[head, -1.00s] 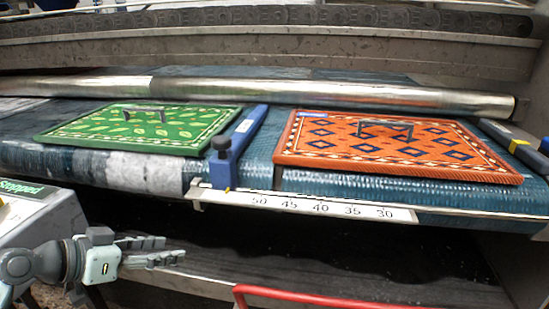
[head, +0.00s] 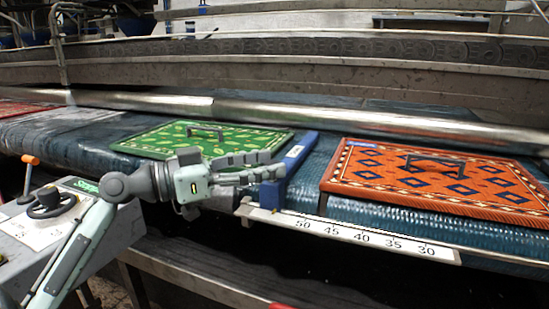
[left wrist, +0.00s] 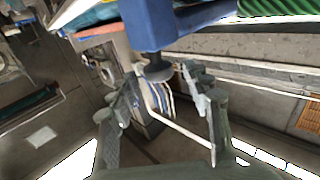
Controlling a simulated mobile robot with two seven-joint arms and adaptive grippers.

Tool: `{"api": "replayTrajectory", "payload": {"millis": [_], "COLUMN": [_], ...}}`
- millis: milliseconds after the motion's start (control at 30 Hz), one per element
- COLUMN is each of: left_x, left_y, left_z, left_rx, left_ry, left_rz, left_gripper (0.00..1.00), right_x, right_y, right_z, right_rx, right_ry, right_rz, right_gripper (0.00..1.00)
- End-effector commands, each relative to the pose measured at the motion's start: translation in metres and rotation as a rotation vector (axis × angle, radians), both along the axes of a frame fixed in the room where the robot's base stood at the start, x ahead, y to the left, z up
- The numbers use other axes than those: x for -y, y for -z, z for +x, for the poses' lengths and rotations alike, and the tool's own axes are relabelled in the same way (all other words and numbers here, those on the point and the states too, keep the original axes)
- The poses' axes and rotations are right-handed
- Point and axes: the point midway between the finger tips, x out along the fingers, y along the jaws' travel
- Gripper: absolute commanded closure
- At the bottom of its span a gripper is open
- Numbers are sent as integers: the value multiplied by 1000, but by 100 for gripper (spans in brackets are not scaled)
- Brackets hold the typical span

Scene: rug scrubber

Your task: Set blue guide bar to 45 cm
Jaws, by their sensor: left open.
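The blue guide bar (head: 298,150) lies across the belt between the green rug and the orange rug. Its upright blue end block (head: 272,193) stands at the front edge, left of the 50 mark on the white scale (head: 350,235); its exact pointer reading is hidden or too small to tell. My left gripper (head: 277,167) is open, with its fingers at the top of the block. In the left wrist view, the blue block (left wrist: 152,22) with a dark round knob below it lies ahead of the open fingers (left wrist: 160,82). I cannot tell whether they touch. My right gripper is not in view.
The green rug (head: 200,140) lies left of the bar and the orange rug (head: 440,180) right of it, each with a handle. A control panel (head: 45,212) with a dark knob stands at the lower left. A metal roller (head: 300,112) runs behind the rugs.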

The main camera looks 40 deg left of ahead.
Motion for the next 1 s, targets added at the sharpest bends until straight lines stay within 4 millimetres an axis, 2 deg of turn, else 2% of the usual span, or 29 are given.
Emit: {"api": "replayTrajectory", "payload": {"millis": [200, 467, 867, 1000], "left_x": [9, 10, 10, 10], "left_y": [0, 1, 1, 1], "left_z": [16, 17, 17, 17], "left_rx": [0, -1, -1, -1], "left_ry": [0, -1, -1, 0], "left_rz": [0, 1, 1, 1], "left_gripper": [51, 51, 99, 100], "right_x": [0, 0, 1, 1], "right_y": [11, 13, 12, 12], "right_z": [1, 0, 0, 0], "right_rx": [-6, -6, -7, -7], "right_ry": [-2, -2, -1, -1], "right_rz": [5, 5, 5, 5], "right_gripper": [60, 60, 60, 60]}}
